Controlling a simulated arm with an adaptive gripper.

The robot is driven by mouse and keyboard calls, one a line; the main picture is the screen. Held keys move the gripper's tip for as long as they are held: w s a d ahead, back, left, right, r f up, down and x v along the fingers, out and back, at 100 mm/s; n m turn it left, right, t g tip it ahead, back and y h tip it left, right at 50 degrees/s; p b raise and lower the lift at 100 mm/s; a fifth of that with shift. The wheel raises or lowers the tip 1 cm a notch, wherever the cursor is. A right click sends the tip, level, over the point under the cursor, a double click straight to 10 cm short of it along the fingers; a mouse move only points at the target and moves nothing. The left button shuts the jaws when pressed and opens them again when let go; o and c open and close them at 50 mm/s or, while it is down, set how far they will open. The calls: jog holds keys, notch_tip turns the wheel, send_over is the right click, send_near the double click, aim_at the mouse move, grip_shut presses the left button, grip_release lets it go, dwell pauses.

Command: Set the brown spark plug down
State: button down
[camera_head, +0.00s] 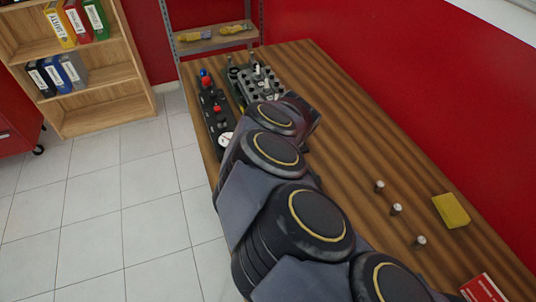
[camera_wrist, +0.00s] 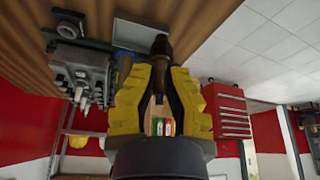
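My gripper (camera_wrist: 162,66) shows in the wrist view with two yellow padded fingers. They are closed around a dark brown spark plug (camera_wrist: 159,46), which sits between the fingertips. In the head view my arm hides the gripper and this plug. The grey engine block (camera_head: 257,84) with its row of holes stands at the far end of the wooden table (camera_head: 340,130), and some light plugs stand up from it. The block also shows at the left of the wrist view (camera_wrist: 82,74). Whether the held plug touches anything is unclear.
A black panel with a gauge and red knobs (camera_head: 214,108) lies left of the block. Three small upright pieces (camera_head: 397,209), a yellow block (camera_head: 451,210) and a red booklet (camera_head: 483,289) are on the near right table. The table's middle right is clear.

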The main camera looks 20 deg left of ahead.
jog(key=shift+s+d+r, duration=0.15)
jog(key=shift+s, duration=0.15)
